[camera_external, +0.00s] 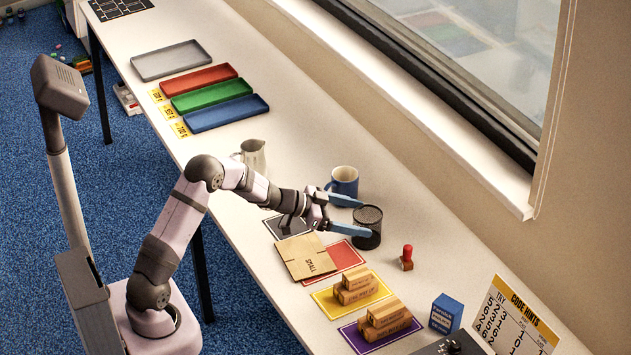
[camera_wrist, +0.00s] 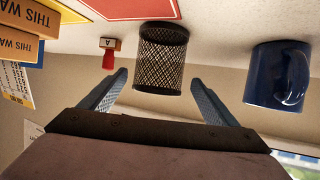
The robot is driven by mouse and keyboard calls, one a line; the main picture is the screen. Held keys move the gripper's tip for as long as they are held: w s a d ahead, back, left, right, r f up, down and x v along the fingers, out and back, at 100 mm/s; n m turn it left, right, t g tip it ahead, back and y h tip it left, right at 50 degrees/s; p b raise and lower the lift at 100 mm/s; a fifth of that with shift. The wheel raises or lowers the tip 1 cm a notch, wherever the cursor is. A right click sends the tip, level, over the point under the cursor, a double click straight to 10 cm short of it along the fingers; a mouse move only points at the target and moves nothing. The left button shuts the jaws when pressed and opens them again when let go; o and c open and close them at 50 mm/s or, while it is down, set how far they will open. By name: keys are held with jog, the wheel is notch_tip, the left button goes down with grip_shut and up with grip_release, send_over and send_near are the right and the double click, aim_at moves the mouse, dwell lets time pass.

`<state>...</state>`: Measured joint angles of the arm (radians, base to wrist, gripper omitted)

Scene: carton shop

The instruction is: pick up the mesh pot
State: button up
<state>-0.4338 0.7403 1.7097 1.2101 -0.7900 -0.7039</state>
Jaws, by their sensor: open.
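The mesh pot (camera_external: 367,228) is a small black cylinder of open wire mesh, standing upright on the white table. In the wrist view the mesh pot (camera_wrist: 161,58) appears upside down, ahead of and between my fingers. My gripper (camera_external: 351,216) is open, with its two blue fingers spread on either side of the pot in the outside view. In the wrist view my gripper (camera_wrist: 160,82) shows nothing held. I cannot tell whether either finger touches the pot.
A blue mug (camera_external: 344,182) stands close behind the pot, also seen in the wrist view (camera_wrist: 277,76). A red-handled stamp (camera_external: 407,258) stands to the right. A flat cardboard piece (camera_external: 300,262) and wooden blocks (camera_external: 357,287) lie in front.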

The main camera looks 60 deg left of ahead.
aim_at(379, 227)
jog(key=shift+f, duration=0.75)
jog(key=shift+p+x, duration=0.95)
jog(key=shift+x, duration=2.7)
jog(key=shift+s+d, duration=0.1)
jog(key=shift+d, duration=0.05)
jog(key=shift+c, duration=0.6)
jog(key=c, duration=1.1)
